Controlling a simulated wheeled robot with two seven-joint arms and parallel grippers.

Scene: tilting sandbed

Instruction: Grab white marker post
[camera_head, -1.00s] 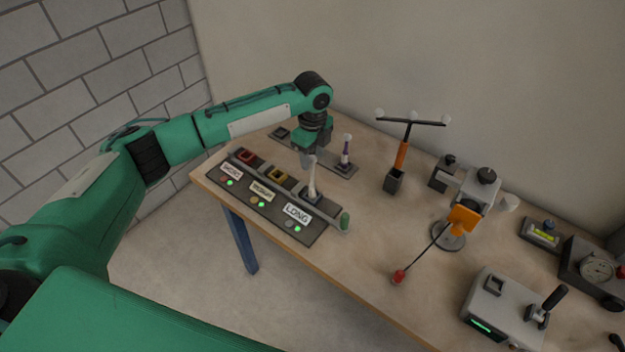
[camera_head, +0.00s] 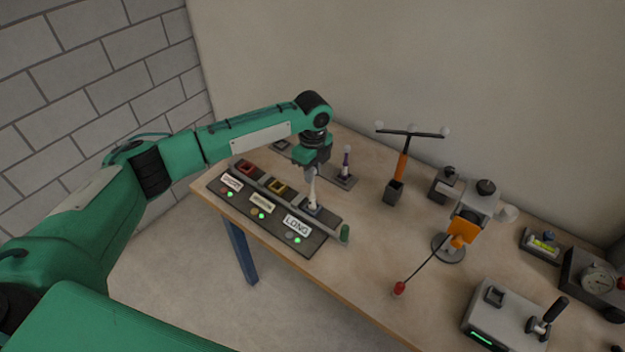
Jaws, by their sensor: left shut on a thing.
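The white marker post (camera_head: 312,192) stands upright in the blue-edged socket behind the LONG label on the dark panel (camera_head: 268,228). My left gripper (camera_head: 311,172) is over it, pointing down, and is shut on the upper part of the post. The post's top is hidden by the gripper. My right gripper is not in view.
A purple-and-white post (camera_head: 346,163) stands on a dark base just behind my left gripper. An orange post with a black crossbar (camera_head: 402,165) stands to the right. Red (camera_head: 244,167) and yellow (camera_head: 277,186) sockets lie left.

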